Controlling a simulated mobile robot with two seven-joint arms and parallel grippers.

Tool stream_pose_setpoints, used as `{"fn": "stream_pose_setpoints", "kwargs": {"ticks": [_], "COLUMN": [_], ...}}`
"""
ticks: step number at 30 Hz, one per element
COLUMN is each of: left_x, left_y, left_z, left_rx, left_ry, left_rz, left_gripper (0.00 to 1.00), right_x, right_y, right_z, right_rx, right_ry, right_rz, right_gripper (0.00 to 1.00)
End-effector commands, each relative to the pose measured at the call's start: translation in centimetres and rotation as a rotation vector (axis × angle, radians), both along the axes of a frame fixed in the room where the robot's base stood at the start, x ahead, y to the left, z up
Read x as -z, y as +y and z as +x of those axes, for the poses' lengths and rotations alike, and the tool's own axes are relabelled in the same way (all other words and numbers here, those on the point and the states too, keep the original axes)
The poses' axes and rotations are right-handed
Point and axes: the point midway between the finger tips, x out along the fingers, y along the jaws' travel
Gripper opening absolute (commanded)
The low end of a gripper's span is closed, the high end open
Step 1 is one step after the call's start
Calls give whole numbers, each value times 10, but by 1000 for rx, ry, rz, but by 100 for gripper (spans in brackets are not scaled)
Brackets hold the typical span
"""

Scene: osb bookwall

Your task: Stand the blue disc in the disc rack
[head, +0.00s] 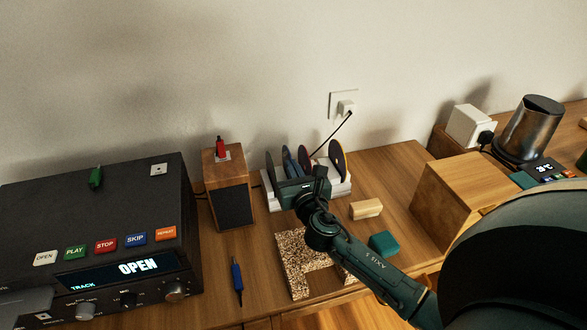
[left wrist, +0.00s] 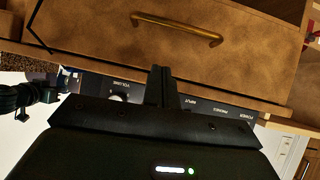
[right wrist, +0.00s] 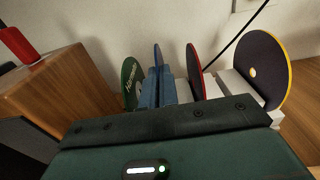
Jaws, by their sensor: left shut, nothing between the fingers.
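The white disc rack (head: 344,187) stands against the wall beside the wooden speaker; part of it also shows in the right wrist view (right wrist: 215,84). My right gripper (right wrist: 158,72) is over the rack, its fingers close together on the blue disc (right wrist: 156,53). The blue disc is upright and seen nearly edge-on, between a green disc (right wrist: 130,84) and a red-edged disc (right wrist: 195,70). Its lower edge is hidden, so I cannot tell whether it sits in a slot. My left gripper (left wrist: 162,78) is shut and empty, near the player's front and a drawer.
A black player (head: 100,215) stands at left, beside the speaker (head: 229,187). A dark disc with yellow edge (right wrist: 257,72) is at the rack's right. A speckled block (head: 292,262), wooden block (head: 366,209), teal block (head: 383,243) and blue pen (head: 237,277) lie in front. A wooden box (head: 463,195) stands right.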

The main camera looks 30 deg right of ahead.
Motion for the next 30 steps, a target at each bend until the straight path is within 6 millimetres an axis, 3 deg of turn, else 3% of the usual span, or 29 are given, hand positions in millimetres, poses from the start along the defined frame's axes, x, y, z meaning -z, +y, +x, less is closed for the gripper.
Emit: {"fn": "stream_pose_setpoints", "kwargs": {"ticks": [30], "left_x": [4], "left_y": [1], "left_z": [0], "left_rx": [-1], "left_ry": [4], "left_rz": [3], "left_gripper": [0], "right_x": [7], "right_y": [0], "right_z": [0], "right_rx": [0], "right_ry": [0], "right_rz": [-1], "right_gripper": [0]}}
